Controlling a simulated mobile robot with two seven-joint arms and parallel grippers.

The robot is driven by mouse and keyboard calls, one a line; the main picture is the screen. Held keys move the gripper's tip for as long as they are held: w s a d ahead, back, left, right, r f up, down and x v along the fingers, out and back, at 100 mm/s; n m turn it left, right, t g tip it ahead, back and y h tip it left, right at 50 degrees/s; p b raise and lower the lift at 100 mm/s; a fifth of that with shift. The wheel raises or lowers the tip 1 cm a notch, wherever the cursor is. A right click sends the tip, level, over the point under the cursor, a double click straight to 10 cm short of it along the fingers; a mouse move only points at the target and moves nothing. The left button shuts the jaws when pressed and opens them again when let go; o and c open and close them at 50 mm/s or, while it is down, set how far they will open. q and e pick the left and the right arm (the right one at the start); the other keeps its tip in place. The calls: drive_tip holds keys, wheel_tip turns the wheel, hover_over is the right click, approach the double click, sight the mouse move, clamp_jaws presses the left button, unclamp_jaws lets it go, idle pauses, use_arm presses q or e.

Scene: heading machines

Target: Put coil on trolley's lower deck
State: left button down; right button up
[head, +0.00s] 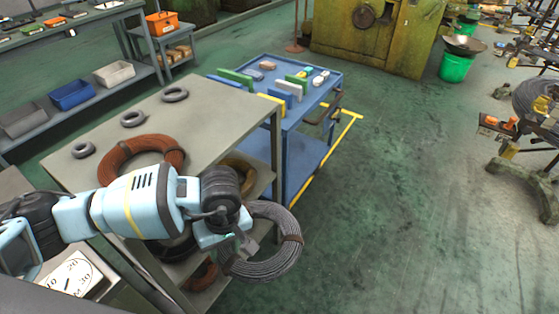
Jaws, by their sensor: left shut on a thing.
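My left gripper (241,241) is shut on a grey wire coil (283,262) at the lower middle of the head view. The coil hangs tilted in front of the right edge of the grey shelf table, held clear of the floor. A dark tie shows on its right side. The blue trolley (333,92) stands behind, beyond the shelf table. Its lower deck (305,152) shows partly and looks bare there; the rest is hidden by the shelf table. Its upper deck carries several small blocks and boxes. My right gripper is not in view.
The grey shelf table (215,108) holds a rust-brown coil (141,157) and small grey rings; more coils lie on its lower shelves. A yellow floor line (340,137) runs beside the trolley. The green floor (400,210) to the right is clear. A machine stand (525,175) is at far right.

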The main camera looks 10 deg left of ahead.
use_arm(q)
drive_tip(key=shift+s+a+f+m+t+p, duration=0.15)
drive_tip(key=shift+s+a+f+m, duration=0.45)
drive_tip(key=shift+m, duration=0.75)
drive_tip(key=shift+s+a+f+m+t+p, duration=0.15)
drive_tip(key=shift+s+a+m, duration=0.3)
drive_tip(key=shift+s+m, duration=0.7)
drive_tip(key=shift+s+a+f+m+t, duration=0.2)
drive_tip(key=shift+s+a+f+m, duration=0.25)
drive_tip(key=shift+m, duration=1.15)
drive_tip(key=shift+w, duration=0.15)
